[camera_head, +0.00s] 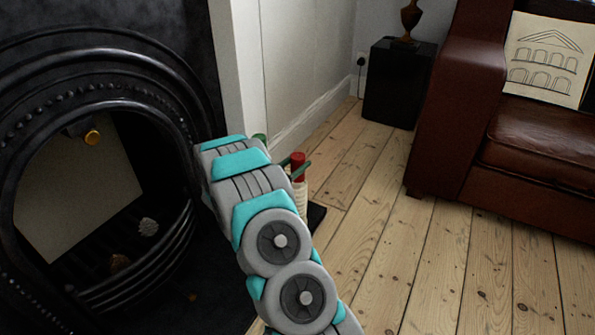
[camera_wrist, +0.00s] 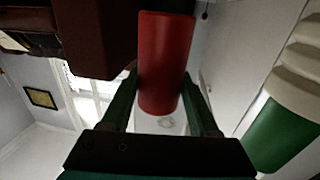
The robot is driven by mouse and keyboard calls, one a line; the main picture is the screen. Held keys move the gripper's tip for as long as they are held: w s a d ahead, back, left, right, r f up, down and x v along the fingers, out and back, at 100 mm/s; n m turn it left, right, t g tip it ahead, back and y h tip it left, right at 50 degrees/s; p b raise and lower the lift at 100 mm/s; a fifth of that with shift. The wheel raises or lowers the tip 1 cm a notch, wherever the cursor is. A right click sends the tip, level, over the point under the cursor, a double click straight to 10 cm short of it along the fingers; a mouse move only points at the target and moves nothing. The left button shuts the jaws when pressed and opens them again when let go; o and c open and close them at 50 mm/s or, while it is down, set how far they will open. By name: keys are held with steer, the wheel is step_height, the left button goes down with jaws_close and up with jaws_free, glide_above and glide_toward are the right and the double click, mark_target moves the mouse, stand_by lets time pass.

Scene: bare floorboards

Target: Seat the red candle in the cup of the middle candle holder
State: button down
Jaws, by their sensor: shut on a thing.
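The red candle (camera_head: 298,159) is upright in my gripper (camera_head: 299,171), in front of or above a cream ribbed holder (camera_head: 301,197) in the head view. In the wrist view, which is upside down, the red candle (camera_wrist: 164,62) stands between the two dark green fingers of my gripper (camera_wrist: 163,108). Its lower end shows with no cup around it. A green candle (camera_wrist: 277,136) sits in another cream holder (camera_wrist: 297,75) at the right; its tip (camera_head: 260,137) shows behind my arm in the head view. My arm hides the other holders, so I cannot tell which is the middle one.
A dark base (camera_head: 316,215) shows beside my arm. A black fireplace (camera_head: 100,60) is at the left. A brown leather sofa (camera_head: 455,110) and a black side stand (camera_head: 398,85) are at the right and back. The floorboards (camera_head: 430,260) at the right are clear.

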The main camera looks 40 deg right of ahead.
steer(key=shift+w+d, duration=0.3)
steer(key=shift+w, duration=0.05)
steer(key=shift+w+d+f+b, duration=0.1)
steer(key=shift+f+b, duration=0.3)
steer(key=shift+f, duration=1.35)
steer(key=shift+f, duration=0.15)
steer(key=shift+c, duration=0.7)
jaws_free()
